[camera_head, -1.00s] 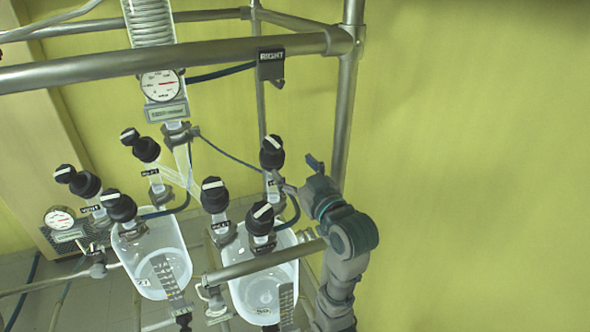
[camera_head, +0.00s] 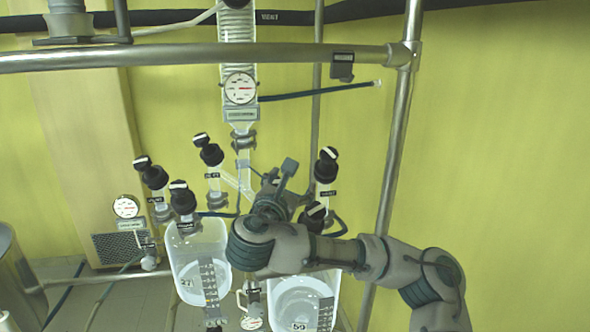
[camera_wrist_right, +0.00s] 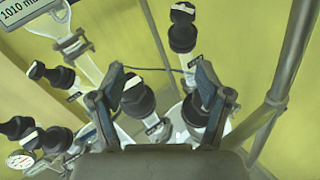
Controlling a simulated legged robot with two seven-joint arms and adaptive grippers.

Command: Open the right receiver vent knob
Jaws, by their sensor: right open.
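The right receiver (camera_head: 285,300) is a clear glass vessel, partly hidden behind my right arm. A black knob with a white bar (camera_head: 327,165) stands upright on its far right neck, with a small label below. A second black knob (camera_head: 313,213) shows just behind my forearm. My right gripper (camera_head: 275,185) is over the left side of this receiver. In the wrist view my right gripper (camera_wrist_right: 158,95) has its fingers apart. One knob (camera_wrist_right: 138,97) shows between them, nearer the left finger; another (camera_wrist_right: 196,108) is partly behind the right finger. No contact is clear. My left gripper is out of view.
The left receiver (camera_head: 200,265) has several similar knobs, such as one (camera_head: 183,197) on its front neck. A metal rail (camera_head: 200,57) crosses above, and an upright pole (camera_head: 395,140) stands right of the knobs. A gauge (camera_head: 240,88) hangs in the middle.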

